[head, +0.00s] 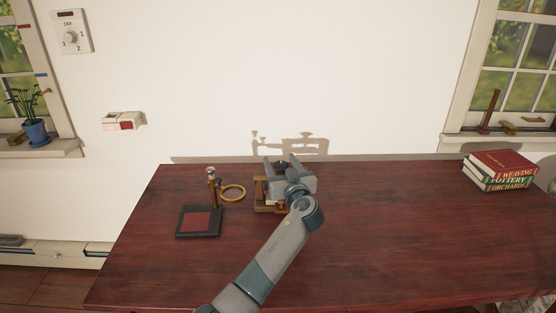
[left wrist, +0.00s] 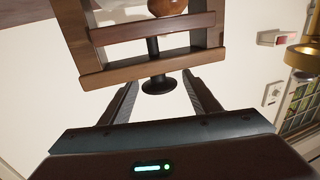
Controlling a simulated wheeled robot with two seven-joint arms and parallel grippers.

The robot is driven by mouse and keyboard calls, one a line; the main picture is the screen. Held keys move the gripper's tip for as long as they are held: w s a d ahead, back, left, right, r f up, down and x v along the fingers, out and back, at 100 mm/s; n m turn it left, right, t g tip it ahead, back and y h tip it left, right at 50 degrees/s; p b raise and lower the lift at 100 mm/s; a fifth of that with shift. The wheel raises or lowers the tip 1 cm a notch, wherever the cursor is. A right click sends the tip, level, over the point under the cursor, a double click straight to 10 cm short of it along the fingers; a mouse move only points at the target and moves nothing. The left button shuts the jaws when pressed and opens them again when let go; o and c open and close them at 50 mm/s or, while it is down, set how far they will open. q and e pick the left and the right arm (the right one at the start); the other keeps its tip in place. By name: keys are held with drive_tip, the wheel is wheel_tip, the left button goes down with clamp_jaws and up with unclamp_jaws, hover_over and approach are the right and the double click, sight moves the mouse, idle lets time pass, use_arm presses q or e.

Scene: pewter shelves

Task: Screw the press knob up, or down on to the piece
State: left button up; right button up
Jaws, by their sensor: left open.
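The wooden press (head: 260,194) stands on the table behind my left gripper, which hides much of it. In the left wrist view, which is upside down, its black round knob (left wrist: 158,86) sits on a dark screw through the wooden crossbar (left wrist: 120,75). A wooden plate (left wrist: 120,33) lies past the crossbar. A rounded brown piece (left wrist: 167,6) is partly visible beyond the plate; I cannot tell whether they touch. My left gripper (head: 281,161) is open, one finger on each side of the knob, with gaps visible. My right gripper is out of view.
Left of the press are a brass ring (head: 233,192) and a dark stand (head: 183,234) with a red pad and brass post. Books (head: 500,170) are stacked at the right end. The table's (head: 420,235) middle right is clear. A wall rises behind.

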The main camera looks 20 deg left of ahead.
use_arm(q)
drive_tip(key=shift+x, duration=1.6)
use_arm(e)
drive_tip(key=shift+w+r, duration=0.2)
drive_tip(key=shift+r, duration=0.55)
use_arm(q)
drive_tip(key=shift+c, duration=0.3)
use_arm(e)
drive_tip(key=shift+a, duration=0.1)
use_arm(q)
drive_tip(key=c, duration=1)
drive_tip(key=shift+m+h, duration=0.3)
drive_tip(key=shift+h, duration=0.1)
